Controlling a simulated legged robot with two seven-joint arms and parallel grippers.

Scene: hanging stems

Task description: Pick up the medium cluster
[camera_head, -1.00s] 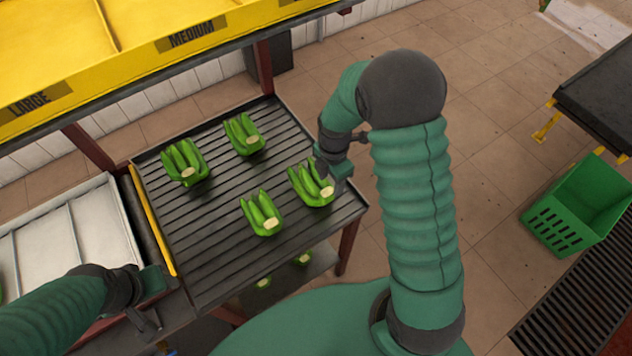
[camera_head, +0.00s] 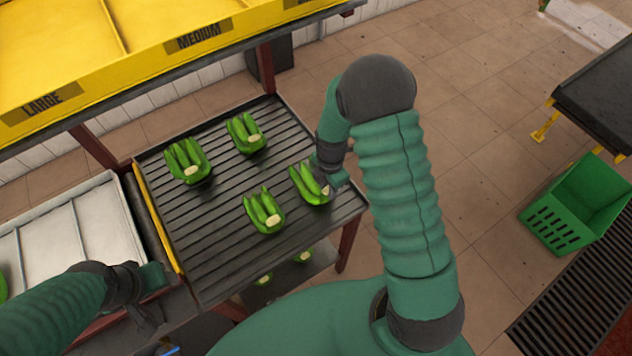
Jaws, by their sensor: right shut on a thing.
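Several green banana clusters lie on a dark ribbed rack. One cluster (camera_head: 309,186) is at the right side of the rack (camera_head: 215,250), and my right gripper (camera_head: 330,182) is shut on it at its pale cut end. That end is partly hidden by the gripper. Other clusters lie at the front middle (camera_head: 264,212), the back left (camera_head: 187,162) and the back right (camera_head: 245,134). I cannot tell by size alone which is the medium one. My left gripper (camera_head: 150,298) is at the lower left, apart from the clusters; its fingers are not clear.
A yellow bin shelf (camera_head: 130,60) with labels LARGE and MEDIUM runs along the back. A grey tray (camera_head: 70,245) stands to the left. A green basket (camera_head: 575,210) and a black table (camera_head: 605,100) are at the right. Open tiled floor lies between.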

